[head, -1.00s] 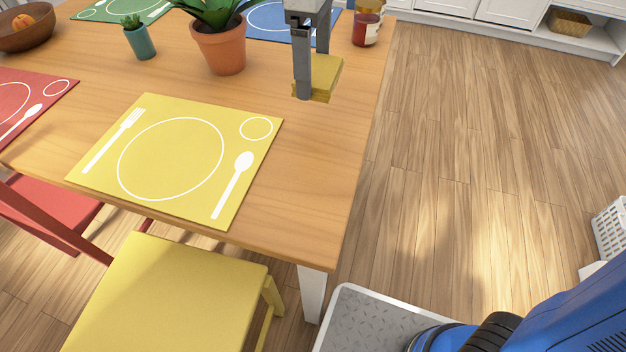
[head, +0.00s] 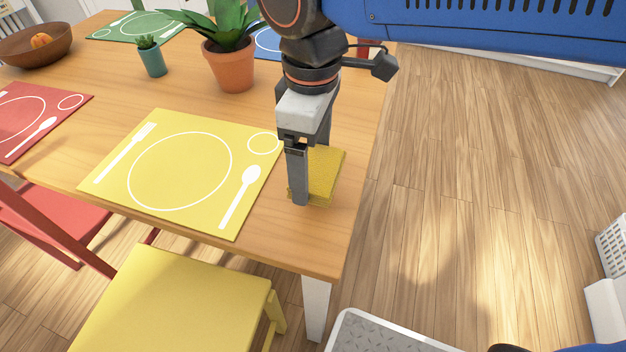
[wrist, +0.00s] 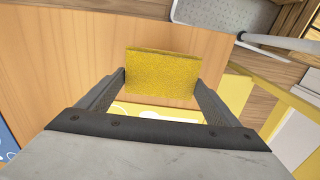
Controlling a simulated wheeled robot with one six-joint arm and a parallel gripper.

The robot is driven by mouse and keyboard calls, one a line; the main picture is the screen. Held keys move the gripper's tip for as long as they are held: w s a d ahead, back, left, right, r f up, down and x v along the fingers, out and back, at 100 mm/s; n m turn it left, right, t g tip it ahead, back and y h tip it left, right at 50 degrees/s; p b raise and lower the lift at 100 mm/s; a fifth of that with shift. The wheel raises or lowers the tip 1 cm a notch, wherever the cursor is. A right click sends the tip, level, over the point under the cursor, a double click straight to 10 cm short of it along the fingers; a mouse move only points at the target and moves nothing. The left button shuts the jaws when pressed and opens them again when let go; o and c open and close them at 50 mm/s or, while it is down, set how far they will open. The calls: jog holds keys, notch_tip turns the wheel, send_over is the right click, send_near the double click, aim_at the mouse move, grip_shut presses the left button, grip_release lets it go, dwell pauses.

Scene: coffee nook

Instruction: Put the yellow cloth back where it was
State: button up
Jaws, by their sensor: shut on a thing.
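The yellow cloth (head: 326,174) is a folded, flat yellow piece between the fingers of my gripper (head: 309,200). It is at the right side of the table, just right of the yellow placemat (head: 180,168). In the wrist view the cloth (wrist: 162,72) spans the gap between both fingertips of my gripper (wrist: 161,85), which are shut on its sides. The cloth is at or just above the tabletop; I cannot tell whether it touches. One finger hides part of it in the head view.
The wooden table (head: 265,225) has bare surface around the cloth, with its right edge close by. A potted plant (head: 229,68) and a small teal pot (head: 152,60) stand farther back. A yellow chair (head: 170,300) stands at the front. A wooden bowl (head: 35,45) is at the back left.

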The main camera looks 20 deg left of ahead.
aim_at(312, 180)
jog(key=shift+f, duration=2.45)
jog(key=o, duration=0.9)
jog(key=shift+f, duration=0.15)
notch_tip(312, 180, up, 12)
jog(key=shift+r, duration=0.15)
